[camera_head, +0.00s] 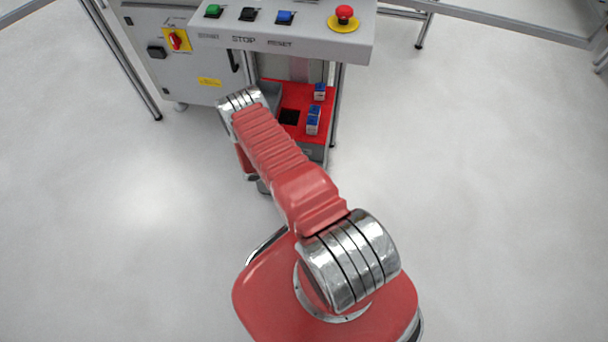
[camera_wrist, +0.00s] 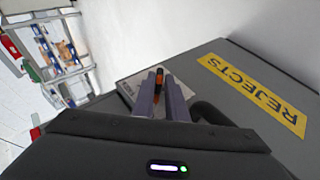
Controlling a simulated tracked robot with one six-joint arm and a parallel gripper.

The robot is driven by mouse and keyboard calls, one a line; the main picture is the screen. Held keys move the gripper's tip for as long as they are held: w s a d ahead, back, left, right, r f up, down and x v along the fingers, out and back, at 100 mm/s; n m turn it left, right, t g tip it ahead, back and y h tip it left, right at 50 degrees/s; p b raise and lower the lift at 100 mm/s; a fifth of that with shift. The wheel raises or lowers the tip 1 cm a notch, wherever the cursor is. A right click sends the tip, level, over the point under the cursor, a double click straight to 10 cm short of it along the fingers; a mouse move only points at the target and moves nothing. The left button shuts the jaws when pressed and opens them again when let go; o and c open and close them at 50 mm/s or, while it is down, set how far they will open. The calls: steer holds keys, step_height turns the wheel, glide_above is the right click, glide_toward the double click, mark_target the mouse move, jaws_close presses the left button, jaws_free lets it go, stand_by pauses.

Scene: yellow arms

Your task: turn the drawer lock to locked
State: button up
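In the wrist view a grey drawer front carries a yellow REJECTS label (camera_wrist: 255,93). A small pale plate (camera_wrist: 128,86) is on it, left of the label. A narrow orange and black piece (camera_wrist: 159,77), seemingly the lock's key or knob, stands up between the fingertips of my gripper (camera_wrist: 161,93). The two fingers are close together on either side of it and look shut on it. They hide its lower part and the lock's marks, so I cannot read its setting. In the head view my arm hides the gripper and most of the drawer.
A dark curved handle (camera_wrist: 212,113) sits just right of my fingers. In the head view a red tray (camera_head: 294,92) with several blue-topped pieces lies above the drawer area. A button panel (camera_head: 310,40) overhangs it. The floor on both sides is clear.

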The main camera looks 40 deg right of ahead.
steer(key=o, duration=0.4)
steer(key=shift+w, duration=0.1)
steer(key=v, duration=1.3)
steer(key=shift+w+a+r, duration=0.1)
steer(key=shift+a+r, duration=0.15)
steer(key=shift+a, duration=0.05)
stand_by(0.3)
